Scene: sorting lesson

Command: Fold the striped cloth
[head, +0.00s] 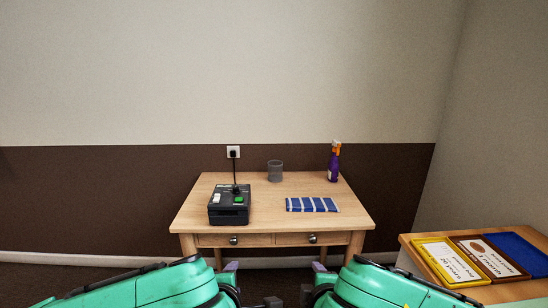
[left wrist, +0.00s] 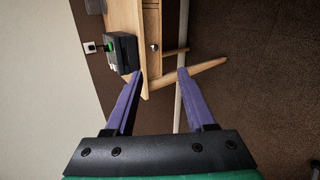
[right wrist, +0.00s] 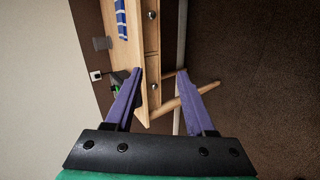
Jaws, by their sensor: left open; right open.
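The striped cloth (head: 312,204) is blue with pale stripes. It lies as a small flat rectangle on the right half of the wooden table (head: 265,227), and part of it shows at the top of the right wrist view (right wrist: 121,18). I cannot tell how many layers it has. My left gripper (head: 252,284) is open and empty, in front of the table and below its top in the head view. My right gripper (head: 312,280) is also open and empty, close beside it. Both are well apart from the cloth.
A black box with a green button (head: 229,206) stands on the table's left, cabled to a wall socket (head: 233,151). A grey cup (head: 275,171) and a purple spray bottle (head: 334,162) stand at the back. A side table (head: 426,264) with coloured trays is at the right.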

